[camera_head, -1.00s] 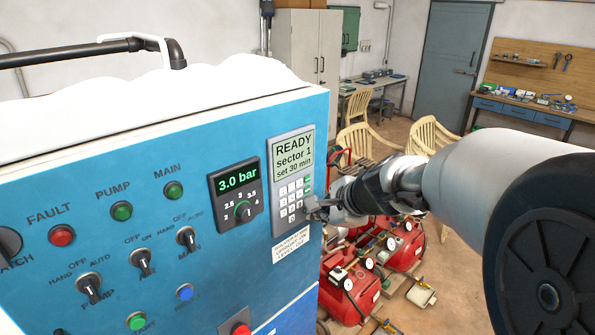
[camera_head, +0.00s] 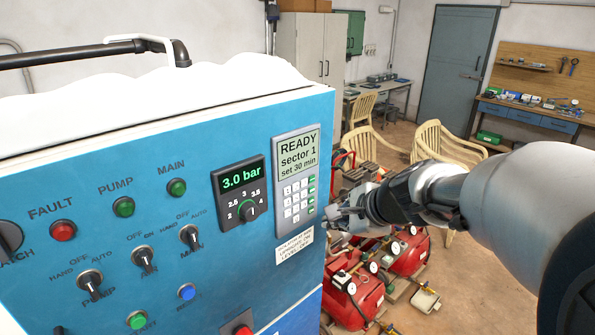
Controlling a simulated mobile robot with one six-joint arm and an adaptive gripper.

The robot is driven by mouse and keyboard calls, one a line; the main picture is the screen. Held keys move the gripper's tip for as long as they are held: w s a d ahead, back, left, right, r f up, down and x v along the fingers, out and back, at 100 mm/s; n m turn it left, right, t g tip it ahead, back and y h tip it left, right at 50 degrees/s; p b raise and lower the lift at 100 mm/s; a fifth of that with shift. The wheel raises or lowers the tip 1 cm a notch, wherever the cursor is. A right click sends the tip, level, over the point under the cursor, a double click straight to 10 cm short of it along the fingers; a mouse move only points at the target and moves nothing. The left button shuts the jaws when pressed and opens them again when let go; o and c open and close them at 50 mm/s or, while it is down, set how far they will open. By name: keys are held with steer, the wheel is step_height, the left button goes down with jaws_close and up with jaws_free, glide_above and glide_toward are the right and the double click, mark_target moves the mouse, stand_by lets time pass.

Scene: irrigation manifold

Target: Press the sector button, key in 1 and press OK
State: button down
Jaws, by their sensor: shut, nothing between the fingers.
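The sector controller (camera_head: 281,214) is a grey keypad unit at the right end of the blue panel. Its screen (camera_head: 298,154) reads "READY sector 1 set 30 min". Below it are small white keys (camera_head: 295,201) and a column of green keys (camera_head: 311,196) on the right; their labels are too small to read. My gripper (camera_head: 330,215) is shut and empty. It is just right of the keypad, apart from the keys by the look of it, and the keys are uncovered.
The blue panel (camera_head: 130,260) also carries a 3.0 bar pressure display (camera_head: 241,178), several lamps and rotary switches, and a red button (camera_head: 243,330). Red compressor tanks (camera_head: 352,296) stand below my arm. Plastic chairs (camera_head: 450,150) and a workbench (camera_head: 530,118) are farther back.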

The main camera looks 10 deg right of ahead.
steer(key=shift+s+d+b, duration=0.2)
steer(key=shift+s+d, duration=0.25)
steer(key=shift+s, duration=0.2)
steer(key=shift+s+d+b, duration=0.15)
steer(key=shift+s+d, duration=0.25)
steer(key=shift+s, duration=0.2)
steer(key=s+a+f+n+g+b, duration=0.2)
steer(key=s+a+f+n+b, duration=0.3)
steer(key=s+f+n+b, duration=0.55)
steer(key=s+d+f+n+h+b, duration=0.1)
steer(key=s+f+n+b, duration=0.2)
steer(key=s, duration=0.5)
steer(key=s+d+f+n+g+h+b, duration=0.1)
steer(key=s+d+f+n+h+b, duration=0.1)
steer(key=s+f+n+b, duration=0.2)
steer(key=s+f+n, duration=0.1)
steer(key=s+f, duration=0.2)
steer(key=s, duration=0.1)
steer(key=shift+f+g+h, duration=0.3)
steer(key=shift+a+n, duration=0.1)
steer(key=shift+n, duration=0.15)
